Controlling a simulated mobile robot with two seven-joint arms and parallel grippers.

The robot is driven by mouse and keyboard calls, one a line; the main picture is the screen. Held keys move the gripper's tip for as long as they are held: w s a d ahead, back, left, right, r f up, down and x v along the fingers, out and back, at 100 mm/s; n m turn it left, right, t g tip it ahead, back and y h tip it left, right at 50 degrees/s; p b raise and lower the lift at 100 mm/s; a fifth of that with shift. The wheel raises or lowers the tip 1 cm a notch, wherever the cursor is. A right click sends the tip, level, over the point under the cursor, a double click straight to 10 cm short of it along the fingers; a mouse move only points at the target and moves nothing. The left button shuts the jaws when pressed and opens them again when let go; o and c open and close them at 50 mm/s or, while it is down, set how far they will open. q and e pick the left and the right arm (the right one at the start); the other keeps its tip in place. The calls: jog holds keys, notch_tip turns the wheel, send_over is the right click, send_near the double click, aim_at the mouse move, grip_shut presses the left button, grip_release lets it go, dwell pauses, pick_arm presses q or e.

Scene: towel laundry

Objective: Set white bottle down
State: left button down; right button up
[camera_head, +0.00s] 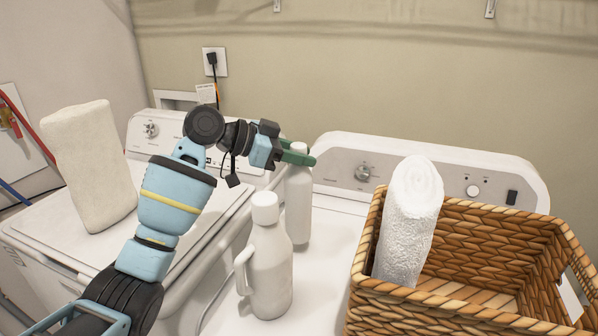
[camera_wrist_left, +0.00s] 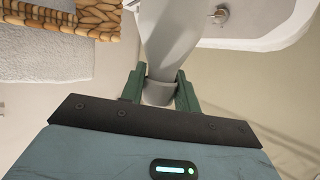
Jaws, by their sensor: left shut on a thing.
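A slim white bottle (camera_head: 298,208) is upright near the back left of the right-hand machine's white top (camera_head: 325,240). My left gripper (camera_head: 299,154) is shut on it near its cap, with green fingers on either side. In the left wrist view my left gripper (camera_wrist_left: 159,92) holds the neck of the white bottle (camera_wrist_left: 172,35). The bottle's base is at or very near the top; I cannot tell if it touches. A second white bottle with a handle (camera_head: 268,262) stands upright in front of it. My right gripper is not in view.
A wicker basket (camera_head: 480,312) sits at the right, with a rolled white towel (camera_head: 408,225) upright in it. Control panels (camera_head: 430,165) line the back. Some bare top lies between bottles and basket.

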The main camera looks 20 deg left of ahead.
aim_at(290, 167)
pick_arm(q)
jog(key=shift+f, duration=1.85)
jog(key=c, duration=1)
grip_release()
jog(key=shift+f, duration=0.15)
jog(key=shift+c, duration=0.2)
jog(key=shift+r, duration=0.2)
jog(key=v, duration=1.2)
jog(key=shift+b, duration=0.3)
